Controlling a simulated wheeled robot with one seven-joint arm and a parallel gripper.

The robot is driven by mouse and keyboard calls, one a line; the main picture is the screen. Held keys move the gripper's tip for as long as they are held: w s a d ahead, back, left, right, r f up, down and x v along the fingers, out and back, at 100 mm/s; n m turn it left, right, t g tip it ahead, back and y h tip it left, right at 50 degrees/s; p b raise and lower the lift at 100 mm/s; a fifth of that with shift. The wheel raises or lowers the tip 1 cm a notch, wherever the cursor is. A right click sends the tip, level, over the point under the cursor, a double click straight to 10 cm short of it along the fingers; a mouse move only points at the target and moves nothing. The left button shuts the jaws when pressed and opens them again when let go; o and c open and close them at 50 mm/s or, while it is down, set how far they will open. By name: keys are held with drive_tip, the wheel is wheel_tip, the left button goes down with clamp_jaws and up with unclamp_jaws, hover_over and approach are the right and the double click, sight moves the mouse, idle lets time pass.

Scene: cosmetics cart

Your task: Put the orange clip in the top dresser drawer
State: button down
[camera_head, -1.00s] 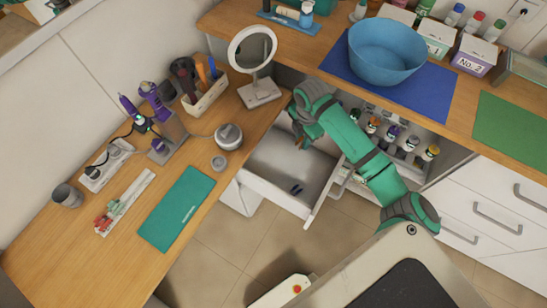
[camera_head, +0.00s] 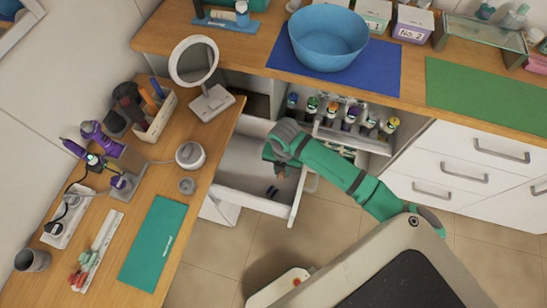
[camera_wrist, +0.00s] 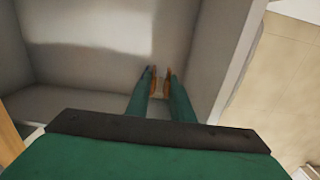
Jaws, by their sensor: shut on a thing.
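The top dresser drawer (camera_head: 247,160) stands open below the desk's right end. The clip is partly hidden by the fingers. Drawer walls surround the fingertips in the wrist view. I cannot tell how far the clip is above the drawer floor.
The wooden desk (camera_head: 105,265) holds a mirror (camera_head: 193,62), a tool holder (camera_head: 155,125) and a teal mat (camera_head: 153,242). Another counter (camera_head: 410,85) with a blue bowl (camera_head: 327,38) runs behind my arm. A rack of small bottles (camera_head: 350,118) stands close behind my gripper.

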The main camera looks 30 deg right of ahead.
drive_tip(key=w+d+f, duration=0.2)
drive_tip(key=w, duration=0.1)
drive_tip(key=w+d+f, duration=0.2)
drive_tip(key=w+f, duration=0.1)
drive_tip(key=w+d+f, duration=0.2)
drive_tip(key=w+f, duration=0.1)
drive_tip(key=shift+d, duration=0.15)
drive_tip(key=shift+w+d+f, duration=0.2)
drive_tip(key=shift+d+f, duration=0.15)
drive_tip(key=shift+f, duration=0.05)
drive_tip(key=shift+w+d+f, duration=0.1)
drive_tip(key=shift+w+f, duration=0.05)
drive_tip(key=shift+f, duration=1.55)
drive_tip(key=c, duration=1.6)
unclamp_jaws()
drive_tip(key=shift+f, duration=0.1)
drive_tip(key=shift+o, duration=0.2)
